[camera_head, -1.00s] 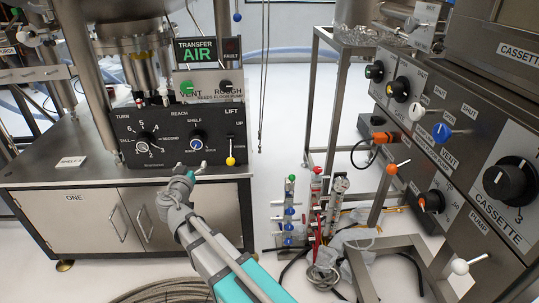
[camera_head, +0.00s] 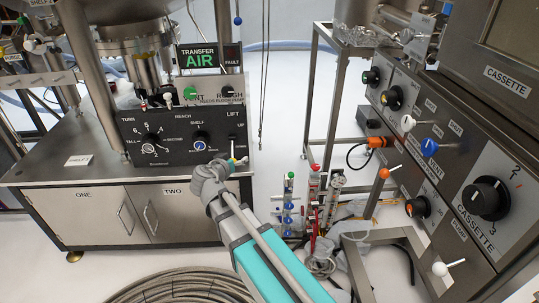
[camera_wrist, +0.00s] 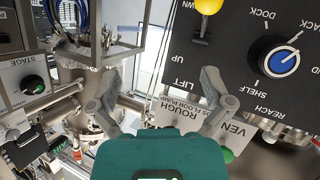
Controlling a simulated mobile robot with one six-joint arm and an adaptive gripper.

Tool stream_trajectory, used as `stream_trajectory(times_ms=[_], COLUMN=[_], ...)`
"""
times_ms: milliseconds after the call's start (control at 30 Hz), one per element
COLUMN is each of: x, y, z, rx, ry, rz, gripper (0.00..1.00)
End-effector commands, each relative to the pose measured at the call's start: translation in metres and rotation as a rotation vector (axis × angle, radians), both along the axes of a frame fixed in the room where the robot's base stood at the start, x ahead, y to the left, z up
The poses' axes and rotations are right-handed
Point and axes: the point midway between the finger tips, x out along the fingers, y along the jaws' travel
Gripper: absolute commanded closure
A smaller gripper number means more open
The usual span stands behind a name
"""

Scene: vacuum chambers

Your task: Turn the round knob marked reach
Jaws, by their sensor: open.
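The reach knob is a round dark knob with a blue face and a white pointer line. It sits on the black panel (camera_head: 180,152), right of the numbered turn knob (camera_head: 152,143). The reach knob (camera_head: 200,143) also shows in the wrist view (camera_wrist: 283,60), at the upper right, upside down, with the words REACH, SHELF and DOCK around it. My gripper (camera_head: 238,161) is in front of the panel's lower right, by the lift lever. In the wrist view my gripper (camera_wrist: 160,80) has its fingers spread and empty. The knob lies outside them, to the right, untouched.
The yellow-tipped lift lever (camera_wrist: 208,6) is close to my gripper. A vent knob (camera_head: 190,92) and a rough knob (camera_head: 228,94) sit above the panel. The cassette panel (camera_head: 490,195) with knobs and levers stands at right. A coiled hose (camera_head: 175,288) and glass columns (camera_head: 330,205) are on the floor.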

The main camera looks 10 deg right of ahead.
Motion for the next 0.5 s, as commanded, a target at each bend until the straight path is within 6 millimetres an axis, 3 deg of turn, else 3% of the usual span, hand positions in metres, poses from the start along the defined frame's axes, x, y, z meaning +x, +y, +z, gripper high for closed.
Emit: stream_trajectory(times_ms=[500], x=[-0.021], y=[-0.057], z=[0.016], rx=[0.020], ry=[0.208], rz=[-0.086], gripper=[0.00])
